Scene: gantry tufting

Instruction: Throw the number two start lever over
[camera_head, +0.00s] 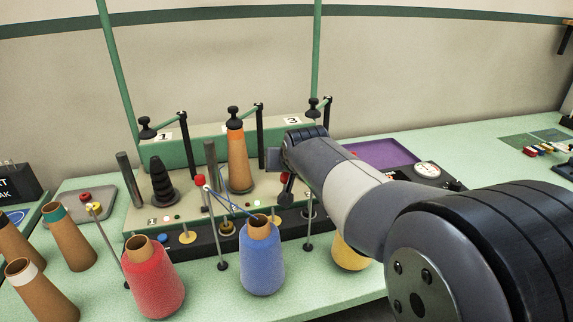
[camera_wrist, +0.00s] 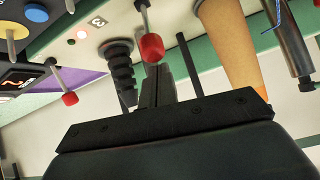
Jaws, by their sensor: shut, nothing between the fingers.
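The number two start lever shows in the wrist view as a thin metal stem with a red knob (camera_wrist: 152,47), between the black ribbed spindle and the brown cone. My gripper (camera_wrist: 158,76) is shut and empty, its fingertips right at this knob; I cannot tell if they touch. In the head view the red knob (camera_head: 285,180) is partly hidden by my gripper (camera_head: 287,194). Another red-knobbed lever (camera_wrist: 70,98) stands further left in the wrist view, nearer the number 3 plate (camera_wrist: 97,22). In the head view a further red-knobbed lever (camera_head: 200,181) stands left of the cone.
A brown cone (camera_head: 239,160) stands on the middle spindle, close to my gripper. Red (camera_head: 153,283), blue (camera_head: 262,265) and yellow (camera_head: 350,254) yarn cones stand in front of the machine. A purple tray (camera_head: 383,153) lies behind my arm.

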